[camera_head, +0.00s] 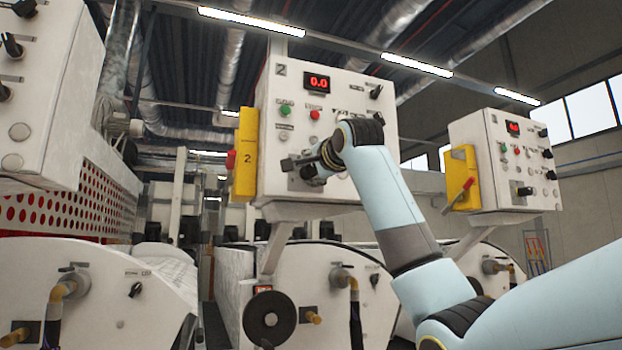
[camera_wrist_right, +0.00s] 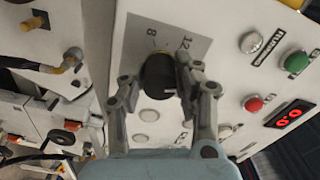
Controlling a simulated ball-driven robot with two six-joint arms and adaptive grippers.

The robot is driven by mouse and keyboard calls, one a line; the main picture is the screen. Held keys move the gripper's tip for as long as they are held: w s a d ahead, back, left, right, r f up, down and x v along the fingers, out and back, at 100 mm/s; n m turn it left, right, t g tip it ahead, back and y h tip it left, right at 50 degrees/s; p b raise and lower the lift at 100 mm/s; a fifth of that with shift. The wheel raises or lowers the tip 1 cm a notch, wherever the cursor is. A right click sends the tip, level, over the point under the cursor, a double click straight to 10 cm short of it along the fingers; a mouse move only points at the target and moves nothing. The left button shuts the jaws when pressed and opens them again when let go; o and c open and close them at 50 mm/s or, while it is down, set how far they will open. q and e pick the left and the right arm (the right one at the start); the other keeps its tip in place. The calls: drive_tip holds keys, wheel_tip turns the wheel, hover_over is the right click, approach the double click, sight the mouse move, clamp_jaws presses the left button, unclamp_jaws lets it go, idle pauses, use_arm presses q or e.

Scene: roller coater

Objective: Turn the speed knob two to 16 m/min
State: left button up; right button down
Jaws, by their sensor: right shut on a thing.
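The control panel marked 2 (camera_head: 268,190) stands in the middle of the head view, with a red display (camera_head: 318,83) reading 0.0. My right gripper (camera_head: 303,166) reaches its lower front. The speed knob (camera_wrist_right: 158,78) is a black knob on a grey dial plate (camera_wrist_right: 150,36), with 8 and 12 legible in the right wrist view. My right gripper (camera_wrist_right: 160,88) has its two fingers on either side of the knob and is shut on it. The gripper hides the knob in the head view, and the exact pointer setting cannot be read. My left gripper is not in view.
A green button (camera_head: 285,110) and a red button (camera_head: 314,115) sit above my gripper. A yellow box marked 2 (camera_head: 246,155) is on the panel's left side. Another panel (camera_head: 485,160) stands to the right, and a white machine with handwheel (camera_head: 270,319) lies below.

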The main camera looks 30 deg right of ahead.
drive_tip(key=shift+m+b, duration=0.65)
drive_tip(key=shift+m, duration=0.65)
drive_tip(key=c, duration=1)
unclamp_jaws()
drive_tip(key=shift+o, duration=0.2)
drive_tip(key=shift+s, duration=0.1)
drive_tip(key=v, duration=1.2)
drive_tip(key=shift+f, duration=0.2)
